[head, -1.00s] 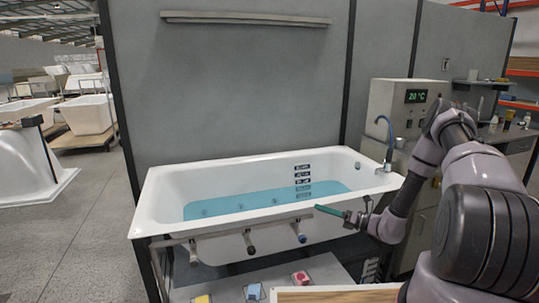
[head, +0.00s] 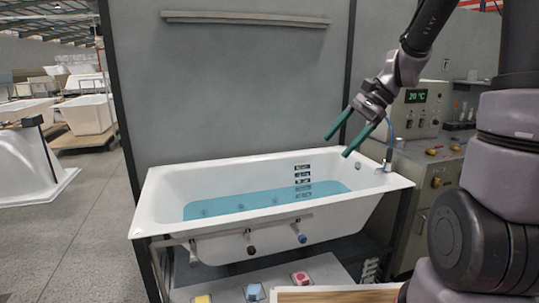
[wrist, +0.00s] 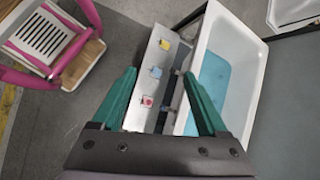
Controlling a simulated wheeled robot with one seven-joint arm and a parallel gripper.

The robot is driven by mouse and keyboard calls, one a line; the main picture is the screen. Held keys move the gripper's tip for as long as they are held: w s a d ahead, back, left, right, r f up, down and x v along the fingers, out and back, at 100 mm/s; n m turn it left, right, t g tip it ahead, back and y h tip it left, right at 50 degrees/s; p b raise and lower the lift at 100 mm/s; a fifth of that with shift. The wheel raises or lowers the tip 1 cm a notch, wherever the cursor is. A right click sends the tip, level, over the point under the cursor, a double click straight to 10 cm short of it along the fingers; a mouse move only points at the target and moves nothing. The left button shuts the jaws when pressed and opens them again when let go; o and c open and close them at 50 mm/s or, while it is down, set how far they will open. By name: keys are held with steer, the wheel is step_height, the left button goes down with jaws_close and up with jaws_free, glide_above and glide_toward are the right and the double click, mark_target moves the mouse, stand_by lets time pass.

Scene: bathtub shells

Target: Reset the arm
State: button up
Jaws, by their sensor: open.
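My gripper (head: 342,138) is raised above the right end of the white bathtub (head: 160,205) in the head view. Its two green fingers are spread apart with nothing between them. In the wrist view my gripper (wrist: 162,85) is also open and empty, with the bathtub (wrist: 255,50) below to the right. My arm comes down from the upper right of the head view. The tub holds blue water (head: 235,203).
A control box (head: 415,115) reading 20 °C stands on a cabinet at right. Valves with handles, one blue (head: 302,238), line the tub's front. A low shelf (head: 225,290) carries yellow, blue and red items. A pink-framed stand (wrist: 50,40) shows in the wrist view.

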steer(key=s+d+r+n+t+h, duration=0.2)
steer(key=s+d+r+n+t, duration=0.1)
steer(key=s+r, duration=0.3)
steer(key=s+d+r+n+t+h, duration=0.3)
steer(key=s+r+t, duration=0.1)
steer(key=s+r, duration=0.2)
steer(key=shift+s, duration=0.35)
steer(key=shift+d+r, duration=0.1)
